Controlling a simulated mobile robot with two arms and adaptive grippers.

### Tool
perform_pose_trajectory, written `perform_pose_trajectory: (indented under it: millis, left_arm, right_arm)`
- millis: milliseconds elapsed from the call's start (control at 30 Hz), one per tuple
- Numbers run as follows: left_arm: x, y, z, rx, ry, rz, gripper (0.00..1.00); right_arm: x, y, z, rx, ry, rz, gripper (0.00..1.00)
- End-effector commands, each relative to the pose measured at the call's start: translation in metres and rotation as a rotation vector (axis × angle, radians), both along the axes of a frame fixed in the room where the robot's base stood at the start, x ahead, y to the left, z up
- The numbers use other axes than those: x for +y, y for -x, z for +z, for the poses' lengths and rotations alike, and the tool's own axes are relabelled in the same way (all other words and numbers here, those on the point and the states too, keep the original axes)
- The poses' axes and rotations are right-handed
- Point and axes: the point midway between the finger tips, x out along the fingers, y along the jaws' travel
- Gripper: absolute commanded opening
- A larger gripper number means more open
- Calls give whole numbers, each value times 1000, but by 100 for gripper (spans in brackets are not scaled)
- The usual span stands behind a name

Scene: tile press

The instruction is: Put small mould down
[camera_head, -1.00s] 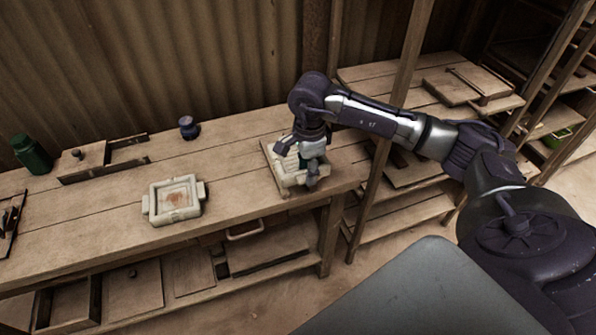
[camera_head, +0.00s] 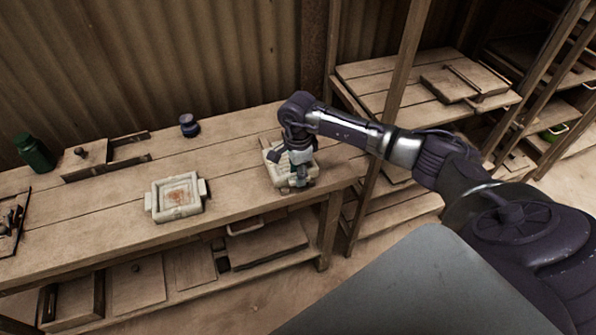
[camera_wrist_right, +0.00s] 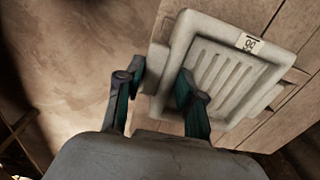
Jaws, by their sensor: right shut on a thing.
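The small mould (camera_head: 283,178) is a pale, off-white block at the right end of the workbench. In the right wrist view the mould (camera_wrist_right: 224,78) shows a ribbed face, a raised rim and a small printed label. My right gripper (camera_head: 299,179) is at its near side. In the wrist view the right gripper (camera_wrist_right: 158,82) has its two fingers on either side of the mould's near end, shut on it. The fingers hide part of that end. I cannot tell whether the mould touches the wood below. My left gripper is not in view.
Another pale mould (camera_head: 178,197) with a reddish inside lies on the workbench (camera_head: 110,215), left of the gripper. A wooden shelf rack (camera_head: 395,75) is at the right. Bench between the moulds is clear.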

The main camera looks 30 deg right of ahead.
Motion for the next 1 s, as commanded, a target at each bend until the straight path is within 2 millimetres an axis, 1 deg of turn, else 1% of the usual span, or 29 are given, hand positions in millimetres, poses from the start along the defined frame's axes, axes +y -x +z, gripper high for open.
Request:
perform_pose_trajectory:
  millis: [67, 100, 233, 267, 500, 600, 667, 767, 1000]
  left_arm:
    - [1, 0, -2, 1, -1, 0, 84]
    - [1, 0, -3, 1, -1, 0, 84]
    - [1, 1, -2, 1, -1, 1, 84]
    - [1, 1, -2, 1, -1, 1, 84]
    - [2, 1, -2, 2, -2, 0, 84]
    - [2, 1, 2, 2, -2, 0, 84]
    - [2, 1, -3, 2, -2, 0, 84]
    - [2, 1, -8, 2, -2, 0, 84]
    - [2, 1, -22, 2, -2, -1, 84]
  right_arm:
    - [0, -1, -1, -4, 0, 0, 0]
    - [0, 0, -3, 0, 0, 0, 39]
    - [0, 0, -1, 0, 0, 0, 61]
    - [0, 0, -1, 0, 0, 0, 63]
    - [0, 0, -1, 1, 0, 0, 63]
    - [0, 0, 3, 0, 0, 0, 63]
    - [0, -1, 6, -1, 0, 0, 63]
    - [0, -1, 22, -5, 1, 2, 63]
    - [-1, -1, 73, -5, 1, 0, 63]
